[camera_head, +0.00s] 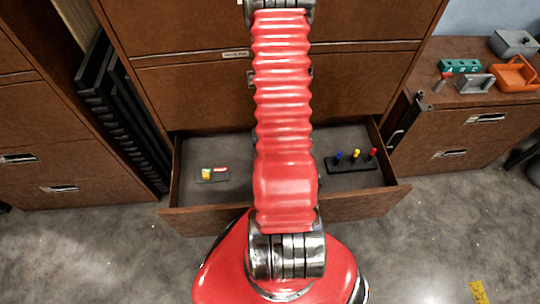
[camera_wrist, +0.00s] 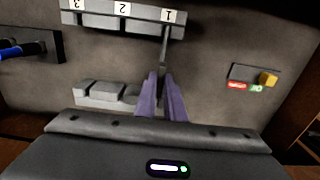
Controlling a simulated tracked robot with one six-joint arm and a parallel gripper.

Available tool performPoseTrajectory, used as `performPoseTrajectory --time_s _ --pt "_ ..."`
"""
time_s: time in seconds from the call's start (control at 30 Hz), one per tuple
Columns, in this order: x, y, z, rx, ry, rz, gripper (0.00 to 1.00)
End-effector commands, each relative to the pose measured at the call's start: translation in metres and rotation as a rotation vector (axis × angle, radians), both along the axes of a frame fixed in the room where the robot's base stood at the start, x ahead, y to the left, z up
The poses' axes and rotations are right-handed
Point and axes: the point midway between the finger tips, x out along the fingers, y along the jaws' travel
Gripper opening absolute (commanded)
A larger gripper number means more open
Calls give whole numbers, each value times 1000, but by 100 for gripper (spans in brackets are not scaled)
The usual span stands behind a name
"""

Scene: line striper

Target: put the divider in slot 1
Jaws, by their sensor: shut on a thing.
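My gripper (camera_wrist: 163,75) points into the open drawer (camera_head: 286,212). Its two purple fingers are close together and shut on a thin grey divider (camera_wrist: 164,48). The divider extends from the fingertips up to the slot rack (camera_wrist: 97,20) just under the label 1. The rack is a grey bar with labels 3, 2 and 1 from left to right in the wrist view. I cannot tell whether the divider's far edge is inside slot 1 or only in front of it. In the head view my red arm hides the gripper, rack and divider.
A grey notched block (camera_wrist: 108,94) lies left of my fingers. A cabinet with an orange tray (camera_head: 513,74) stands at right.

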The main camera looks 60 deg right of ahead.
Motion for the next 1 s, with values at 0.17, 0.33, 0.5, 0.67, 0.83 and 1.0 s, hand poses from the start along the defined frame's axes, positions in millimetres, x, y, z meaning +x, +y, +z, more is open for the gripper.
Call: performPoseTrajectory --time_s 0.17,0.33,0.5,0.67,0.83,1.0 --pt "0 0 -3 1 1 0 0" --pt "0 0 -6 1 1 0 0" --pt "0 0 -6 0 0 0 19" --pt "0 0 -6 0 0 0 30" --pt "0 0 -6 1 1 0 31" --pt "0 0 -6 1 1 0 42"
